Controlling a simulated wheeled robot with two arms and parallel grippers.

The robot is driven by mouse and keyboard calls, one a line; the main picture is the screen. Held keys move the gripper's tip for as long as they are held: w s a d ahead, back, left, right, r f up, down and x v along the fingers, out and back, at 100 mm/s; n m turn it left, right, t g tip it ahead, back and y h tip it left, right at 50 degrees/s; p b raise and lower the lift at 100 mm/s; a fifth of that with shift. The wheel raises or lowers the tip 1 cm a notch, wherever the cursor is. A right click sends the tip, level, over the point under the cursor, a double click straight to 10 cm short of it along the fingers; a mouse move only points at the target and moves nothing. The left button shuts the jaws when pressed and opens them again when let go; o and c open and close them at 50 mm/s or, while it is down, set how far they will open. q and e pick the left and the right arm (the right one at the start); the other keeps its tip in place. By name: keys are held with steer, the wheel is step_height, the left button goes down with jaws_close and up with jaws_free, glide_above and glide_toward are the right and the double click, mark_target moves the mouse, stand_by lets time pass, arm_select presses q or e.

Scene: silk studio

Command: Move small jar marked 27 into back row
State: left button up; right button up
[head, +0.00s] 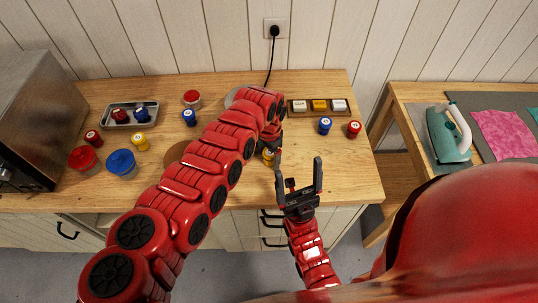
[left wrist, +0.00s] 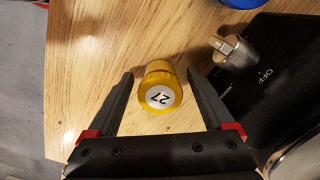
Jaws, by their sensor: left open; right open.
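The small jar marked 27 is yellow with a white round label; in the left wrist view the jar (left wrist: 159,92) stands on the wooden tabletop between the fingers of my left gripper (left wrist: 160,95). Bare gaps show on both sides of it, so the open fingers are not closed on it. In the head view a yellow jar (head: 268,155) shows just below my left gripper (head: 271,143), partly hidden. My right gripper (head: 303,172) is open and empty above the front edge of the table. A wooden rack (head: 306,112) with white and yellow pieces stands at the back right.
A blue jar (head: 325,126) and a red jar (head: 354,129) stand before the rack. More red, blue and yellow jars and a metal tray (head: 112,124) are at left. A black panel marked OFF (left wrist: 275,85) and a metal knob (left wrist: 235,52) are close to my left gripper.

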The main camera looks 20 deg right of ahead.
mark_target(269, 152)
arm_select(q)
steer(key=shift+r, duration=0.3)
steer(key=shift+w+r, duration=0.1)
steer(key=shift+r, duration=0.15)
step_height(269, 152, up, 11)
steer(key=b, duration=0.3)
steer(key=shift+f, duration=0.2)
steer(key=shift+r, duration=0.3)
